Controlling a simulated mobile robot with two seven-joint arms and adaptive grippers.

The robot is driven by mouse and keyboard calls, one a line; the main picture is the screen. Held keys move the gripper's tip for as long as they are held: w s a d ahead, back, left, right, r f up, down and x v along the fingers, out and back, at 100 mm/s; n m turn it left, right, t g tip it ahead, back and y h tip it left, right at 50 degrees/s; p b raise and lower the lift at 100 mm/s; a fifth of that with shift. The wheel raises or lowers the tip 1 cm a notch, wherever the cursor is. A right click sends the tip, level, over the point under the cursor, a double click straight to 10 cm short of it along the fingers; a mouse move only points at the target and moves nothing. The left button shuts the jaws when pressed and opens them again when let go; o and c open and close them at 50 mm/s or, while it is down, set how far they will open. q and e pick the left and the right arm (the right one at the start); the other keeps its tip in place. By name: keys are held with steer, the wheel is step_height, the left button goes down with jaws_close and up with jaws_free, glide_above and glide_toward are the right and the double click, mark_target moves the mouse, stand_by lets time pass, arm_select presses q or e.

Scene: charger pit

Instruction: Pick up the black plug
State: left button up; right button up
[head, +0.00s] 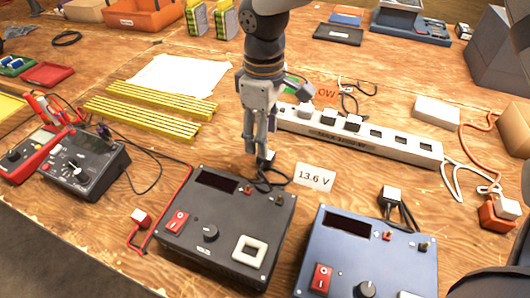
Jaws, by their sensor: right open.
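A small plug with a pale top and a black cord (267,156) stands on the wooden bench just behind the black charger (222,222); it is likely the black plug. My right gripper (256,152) points down from above with its fingers open, its tips right at this plug. The fingers partly hide the plug, and I cannot tell whether they touch it. A similar plug with black cords (390,194) stands behind the blue charger (365,252). My left gripper is not in view.
A white power strip (360,136) with several sockets and some plugs in it lies behind and to the right. A "13.6 V" card (314,177) lies right of the gripper. A red-corded plug (140,217) lies left of the black charger. Yellow bars (145,120) lie at left.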

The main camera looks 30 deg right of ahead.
steer(key=f, duration=0.7)
steer(key=shift+w+d+b, duration=0.2)
steer(key=shift+w+b, duration=0.05)
steer(key=shift+b, duration=0.05)
jaws_close()
